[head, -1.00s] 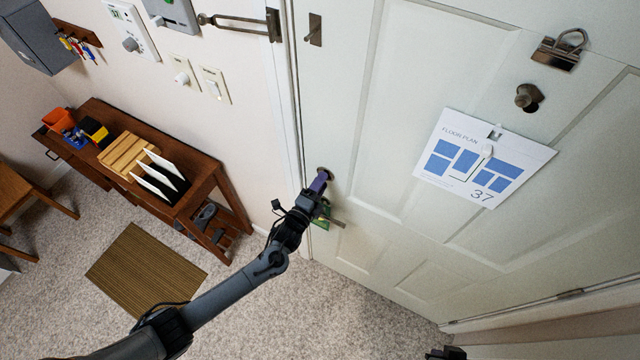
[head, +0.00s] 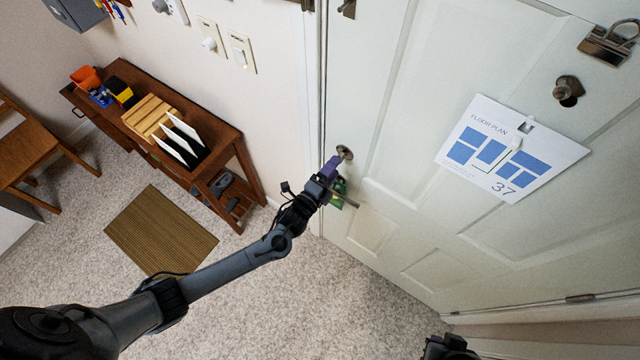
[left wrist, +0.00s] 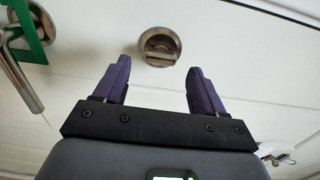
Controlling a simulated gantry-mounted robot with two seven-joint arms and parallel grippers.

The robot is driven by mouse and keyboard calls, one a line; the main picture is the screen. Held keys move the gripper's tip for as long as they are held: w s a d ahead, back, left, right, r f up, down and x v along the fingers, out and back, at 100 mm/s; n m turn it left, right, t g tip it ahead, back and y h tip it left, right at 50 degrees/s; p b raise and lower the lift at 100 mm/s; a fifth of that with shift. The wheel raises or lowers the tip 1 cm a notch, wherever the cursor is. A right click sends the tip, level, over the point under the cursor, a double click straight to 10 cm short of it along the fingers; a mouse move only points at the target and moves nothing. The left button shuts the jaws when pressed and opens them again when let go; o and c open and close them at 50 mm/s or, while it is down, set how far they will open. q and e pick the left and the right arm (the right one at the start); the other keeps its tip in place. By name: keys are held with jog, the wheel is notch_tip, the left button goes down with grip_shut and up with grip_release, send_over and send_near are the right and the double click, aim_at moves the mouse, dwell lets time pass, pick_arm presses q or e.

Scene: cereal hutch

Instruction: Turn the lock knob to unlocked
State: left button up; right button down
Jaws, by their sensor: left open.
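The lock knob (head: 345,153) is a round metal plate with a small thumb-turn on the white door (head: 410,170), near its left edge. In the left wrist view the knob (left wrist: 160,46) lies just beyond and between the fingertips, and its turn piece looks roughly horizontal. My left gripper (head: 331,168) has purple fingers; in the left wrist view the gripper (left wrist: 158,68) is open, with nothing between the fingers and clear of the knob. A dark part at the bottom edge of the head view, perhaps my right gripper (head: 448,348), is too cut off to read.
A door lever (head: 346,200) with a green tag sits just below the knob; the lever (left wrist: 22,82) shows at left in the left wrist view. A floor plan sheet (head: 505,150) hangs on the door. A brown side table (head: 225,145) stands left of the door.

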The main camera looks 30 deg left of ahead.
pick_arm(q)
jog(key=s+a, duration=0.1)
jog(key=s, duration=0.6)
jog(key=shift+s, duration=0.15)
jog(key=s+a+r+n+g+p, duration=0.1)
jog(key=s+r+n+g+p, duration=0.2)
jog(key=s, duration=0.4)
jog(key=s+r+n+g+y+p, duration=0.1)
jog(key=s+r+n+g+p, duration=0.2)
jog(key=s+r+n+g, duration=0.3)
jog(key=s+a+r+n+g+y+p, duration=0.1)
jog(key=s+r+n+g+p, duration=0.2)
jog(key=s+r+n+g, duration=0.2)
jog(key=s+n, duration=0.3)
jog(key=s, duration=0.2)
jog(key=shift+s+a+r, duration=0.15)
jog(key=shift+a+r, duration=0.2)
jog(key=shift+r, duration=0.05)
